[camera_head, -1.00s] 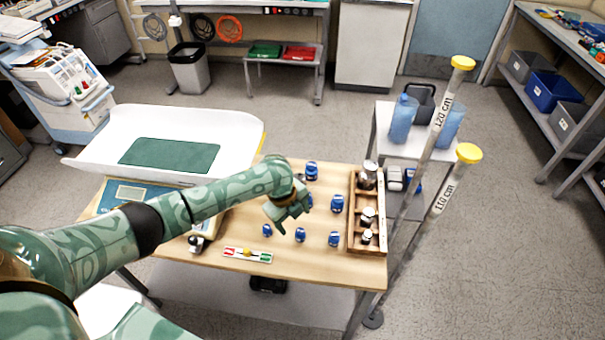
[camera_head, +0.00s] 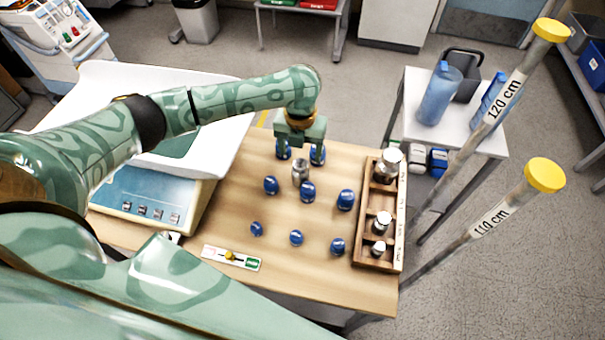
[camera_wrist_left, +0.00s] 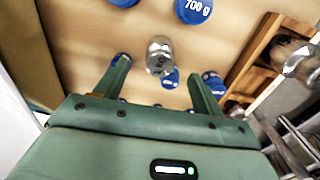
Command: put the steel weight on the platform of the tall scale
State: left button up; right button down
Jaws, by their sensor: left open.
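A small shiny steel weight (camera_head: 300,172) stands upright on the wooden table among blue weights. In the left wrist view the steel weight (camera_wrist_left: 160,52) shows just beyond the gap between the fingertips. My left gripper (camera_head: 301,155) is open and empty, pointing down beside the steel weight; I cannot tell how high it is. The same gripper (camera_wrist_left: 156,72) shows both fingers spread apart. A scale (camera_head: 150,198) with a blue panel and a wide white tray (camera_head: 100,85) stands at the left of the table. My arm partly covers it. I cannot tell whether it is the tall scale.
Several blue weights (camera_head: 345,199) stand close around the steel one. A wooden rack (camera_head: 398,225) with steel weights is at the right table edge. A small level strip (camera_head: 231,257) lies in front. Two yellow-capped poles (camera_head: 545,175) rise at the right, by a white side table (camera_head: 480,140).

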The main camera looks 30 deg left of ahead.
aim_at(301, 163)
pick_arm(q)
notch_tip(301, 163, down, 2)
jog(key=shift+f, duration=0.1)
jog(key=shift+f+b, duration=0.35)
jog(key=f+b, duration=0.1)
jog(key=f, duration=0.2)
jog(key=f+b, duration=0.1)
jog(key=f, duration=0.1)
jog(key=shift+s+d+b, duration=0.1)
jog(key=shift+s+b, duration=0.15)
jog(key=shift+b, duration=0.05)
jog(key=shift+f, duration=0.15)
jog(key=shift+r, duration=0.2)
jog(key=c, duration=1.5)
jog(key=shift+w, duration=0.1)
grip_shut()
